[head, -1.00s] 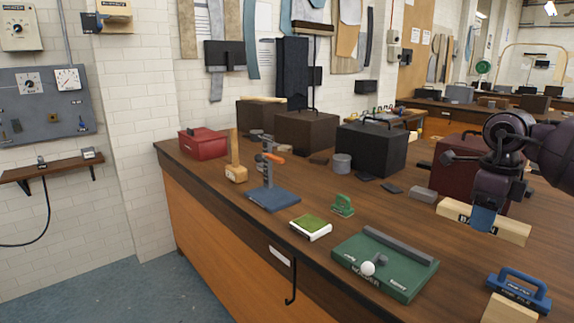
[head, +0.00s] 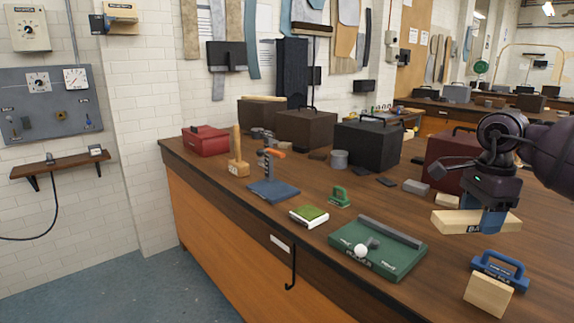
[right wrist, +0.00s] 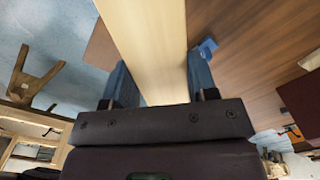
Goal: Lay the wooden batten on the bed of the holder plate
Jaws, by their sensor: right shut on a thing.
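The wooden batten (head: 453,221) is a pale bar with dark lettering on its side. My right gripper (head: 492,221) is shut on it, with blue fingers on either side. In the right wrist view the batten (right wrist: 148,40) runs lengthwise between the fingers (right wrist: 162,88). The green holder plate (head: 350,248) lies on the bench, left of and nearer than the batten. It has a grey rail along its far side and a white ball knob on a small grey clamp. The batten is apart from the plate; its exact height is unclear. My left gripper is out of view.
A blue-handled tool (head: 499,270) and a wooden block (head: 488,296) stand right of the plate. Boxes line the back. The bench's front edge is close to the plate.

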